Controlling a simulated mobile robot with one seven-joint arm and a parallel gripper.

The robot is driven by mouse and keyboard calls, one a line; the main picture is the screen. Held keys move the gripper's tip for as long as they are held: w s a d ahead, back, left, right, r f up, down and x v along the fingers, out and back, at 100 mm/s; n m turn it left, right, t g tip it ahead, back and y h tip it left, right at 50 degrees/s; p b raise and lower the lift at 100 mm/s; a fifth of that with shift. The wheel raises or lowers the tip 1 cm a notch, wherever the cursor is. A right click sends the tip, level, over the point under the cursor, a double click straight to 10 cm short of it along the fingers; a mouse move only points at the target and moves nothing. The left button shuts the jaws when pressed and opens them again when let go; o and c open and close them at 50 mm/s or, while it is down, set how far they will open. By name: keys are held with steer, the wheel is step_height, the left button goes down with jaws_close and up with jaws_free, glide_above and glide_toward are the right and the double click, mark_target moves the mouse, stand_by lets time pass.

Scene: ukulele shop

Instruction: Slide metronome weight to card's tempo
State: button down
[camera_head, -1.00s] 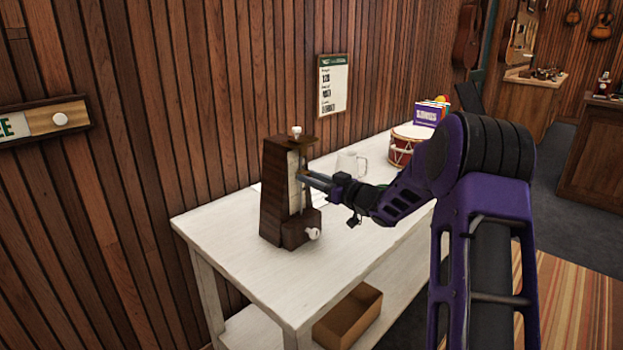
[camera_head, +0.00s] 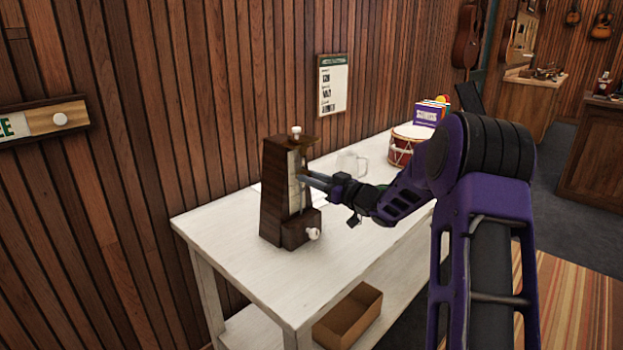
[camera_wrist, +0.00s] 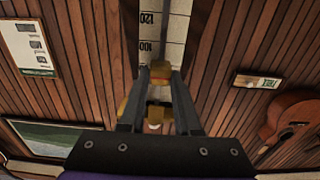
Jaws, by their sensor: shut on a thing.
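The dark wooden metronome (camera_head: 273,195) stands upright on the left part of the white table, with a pale scale plate on its front and a white knob low on its side. My gripper (camera_head: 303,179) reaches it from the right at mid-height of the scale. In the wrist view, my gripper (camera_wrist: 160,75) is shut on the brass weight (camera_wrist: 160,70), which sits just beyond the 100 mark on the scale (camera_wrist: 165,30); 120 also shows. The fingers hide part of the weight. The card (camera_head: 332,85) hangs on the wall above the table; its print is too small to read surely.
The white table (camera_head: 265,285) also carries a clear mug (camera_head: 352,163), a red drum (camera_head: 402,150) and a purple box (camera_head: 428,113) farther right. A cardboard box (camera_head: 348,318) is on the lower shelf. The wood-slat wall (camera_head: 220,100) closes off the back.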

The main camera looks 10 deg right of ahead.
mark_target(301, 196)
steer(key=shift+f, duration=0.1)
step_height(301, 196, down, 7)
steer(key=shift+r, duration=0.2)
steer(key=c, duration=0.6)
jaws_free()
steer(key=p+v, duration=0.1)
steer(key=v, duration=1.6)
steer(key=shift+s+d, duration=0.15)
steer(key=shift+r, duration=0.1)
